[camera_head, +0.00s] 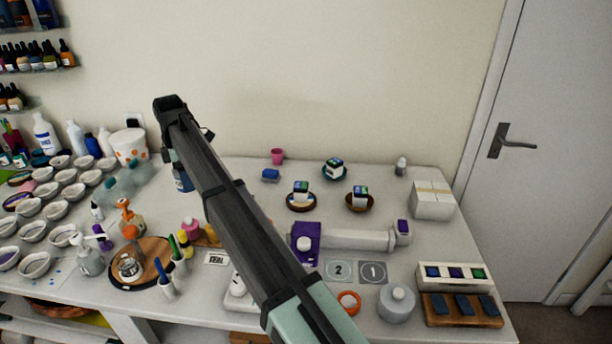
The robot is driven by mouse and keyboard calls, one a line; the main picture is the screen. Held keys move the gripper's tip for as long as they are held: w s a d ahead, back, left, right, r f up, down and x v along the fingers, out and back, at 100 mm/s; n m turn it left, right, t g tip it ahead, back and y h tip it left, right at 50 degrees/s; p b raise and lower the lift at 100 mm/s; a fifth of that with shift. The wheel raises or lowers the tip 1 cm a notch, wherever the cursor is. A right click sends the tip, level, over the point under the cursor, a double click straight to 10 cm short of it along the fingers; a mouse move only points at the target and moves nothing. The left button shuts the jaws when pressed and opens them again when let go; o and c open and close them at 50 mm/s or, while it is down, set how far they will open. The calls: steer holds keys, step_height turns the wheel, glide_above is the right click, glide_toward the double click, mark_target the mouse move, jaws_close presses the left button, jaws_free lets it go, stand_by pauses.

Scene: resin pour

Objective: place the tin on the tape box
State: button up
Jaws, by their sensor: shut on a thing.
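My gripper (175,164) hangs from the end of my arm over the back left of the worktop. It is shut on a small dark blue object with a pale patch, which seems to be the tin (184,183). My arm hides part of it, and its exact shape is hard to tell. The tape box appears to be the white carton (433,203) with a tan tape strip on its top, at the back right of the worktop. The gripper is far to the left of the carton, and the carton's top is bare.
Bowls with small cubes (301,193) stand mid-table. A purple device with a pale tube (355,238) lies in front of them. A small bottle (401,167) stands behind the carton. A grey lidded pot (397,304) and wooden tray (462,315) are at front right. Cups crowd the left.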

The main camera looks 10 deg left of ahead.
steer(key=w+d+r+m, duration=0.15)
steer(key=w+d, duration=0.45)
steer(key=d, duration=0.7)
steer(key=w+d+r+m, duration=0.15)
steer(key=w+d, duration=0.45)
steer(key=d, duration=0.7)
steer(key=w+d+r+m, duration=0.1)
steer(key=w+d+m, duration=0.2)
steer(key=w+d, duration=0.75)
step_height(320, 180, up, 4)
steer(key=m, duration=0.9)
glide_above(434, 191)
steer(key=shift+f, duration=5.1)
